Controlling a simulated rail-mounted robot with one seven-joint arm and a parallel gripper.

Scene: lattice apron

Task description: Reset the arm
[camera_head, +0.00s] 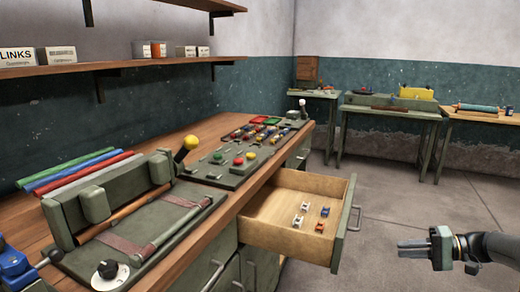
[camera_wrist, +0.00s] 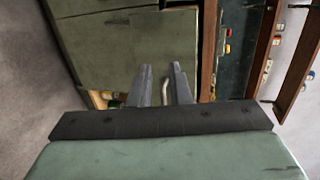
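My gripper (camera_head: 399,246) hangs in free air at the right of the head view, to the right of the open drawer and apart from it. Its two grey fingers point left towards the bench. In the wrist view the fingertips (camera_wrist: 161,67) stand a little apart, with a gap between them and nothing held. A pale curved bar (camera_wrist: 167,91) shows behind the gap; I cannot tell whether it is a handle. My arm comes in from the right edge of the head view.
An open drawer (camera_head: 267,234) with several small white and blue pieces juts from the wooden bench (camera_head: 150,141). Its handle (camera_head: 355,217) faces my gripper. A lever with a yellow knob (camera_head: 191,142) rises from the bench. Floor (camera_head: 395,185) behind my gripper is clear; tables (camera_head: 392,110) stand beyond.

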